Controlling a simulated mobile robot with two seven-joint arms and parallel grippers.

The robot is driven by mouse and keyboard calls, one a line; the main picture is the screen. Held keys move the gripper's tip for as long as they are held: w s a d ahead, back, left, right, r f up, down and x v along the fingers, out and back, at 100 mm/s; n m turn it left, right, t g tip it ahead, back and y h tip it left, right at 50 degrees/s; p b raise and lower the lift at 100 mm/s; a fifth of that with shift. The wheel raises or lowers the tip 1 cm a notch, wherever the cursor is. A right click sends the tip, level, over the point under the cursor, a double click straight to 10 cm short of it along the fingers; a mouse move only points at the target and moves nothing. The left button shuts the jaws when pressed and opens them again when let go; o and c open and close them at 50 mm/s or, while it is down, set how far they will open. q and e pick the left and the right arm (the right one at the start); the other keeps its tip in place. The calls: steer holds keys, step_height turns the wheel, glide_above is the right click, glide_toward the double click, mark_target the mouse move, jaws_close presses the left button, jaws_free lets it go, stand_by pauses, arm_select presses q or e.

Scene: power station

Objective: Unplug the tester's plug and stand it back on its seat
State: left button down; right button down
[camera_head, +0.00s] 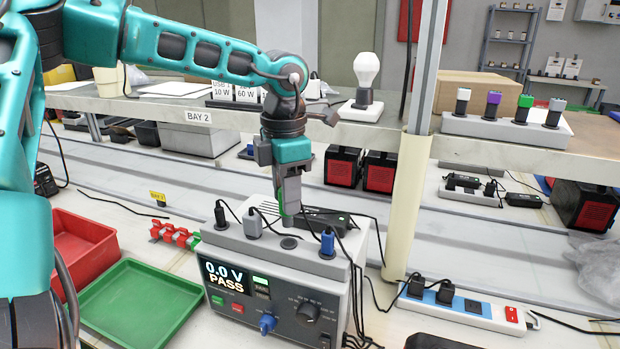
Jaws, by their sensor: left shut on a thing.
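The tester (222,240) is a grey box with a lit display reading 0.0 V PASS, knobs and buttons on its front. On its top stand a black plug (220,216), a grey plug (252,224) and a blue plug (327,243), each with a dark cable. A dark round seat (289,243) between the grey and blue plugs shows bare. My left gripper (289,215) points down just above and behind this seat, shut on a small plug that its fingers largely hide. I cannot tell whether the plug touches the tester's top. My right gripper is not in view.
A power strip (470,317) with two black plugs (430,289) and a red switch lies right of the tester. A green tray (135,305) and a red bin (85,245) stand left. A cream post (405,205) rises behind on the right. Cables hang along the tester's right side.

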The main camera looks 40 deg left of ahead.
arm_select(q)
steer(key=shift+w, duration=0.2)
steer(key=shift+s+f, duration=0.25)
steer(key=shift+f, duration=0.15)
steer(key=shift+f+b, duration=1.35)
steer(key=shift+f, duration=1.05)
steer(key=shift+f+b, duration=0.45)
steer(key=shift+b, duration=0.25)
steer(key=shift+b, duration=0.4)
steer(key=c, duration=0.7)
jaws_free()
steer(key=shift+o, duration=0.2)
steer(key=shift+w+r, duration=0.1)
